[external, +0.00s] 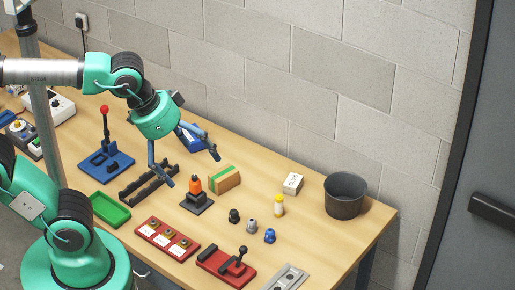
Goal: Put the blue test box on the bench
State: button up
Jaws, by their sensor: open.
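The blue test box (189,139) is at the back of the wooden bench (290,165), close to the wall. It has a pale patch on its face. My gripper partly covers it, and it appears to rest on the bench. My gripper (192,169) hangs above the bench with its fingers spread wide, pointing down and to the right. Nothing is between the fingers. The right finger passes in front of the box; whether they touch cannot be told.
Near my gripper are a black rack (148,184), an orange-topped device (196,194) and a cardboard box (224,179). A blue lever press (105,164) and green tray (110,210) are left. A dark bucket (345,197) stands right.

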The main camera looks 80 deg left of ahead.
jog(key=shift+m, duration=0.7)
jog(key=s, duration=0.1)
jog(key=s+d+f, duration=0.1)
jog(key=s+d, duration=0.1)
jog(key=shift+s+d+f, duration=0.15)
jog(key=shift+s+f, duration=0.1)
jog(key=shift+f, duration=0.05)
notch_tip(320, 180, down, 11)
jog(key=b, duration=1)
jog(key=shift+r+b, duration=0.15)
jog(key=shift+b, duration=0.2)
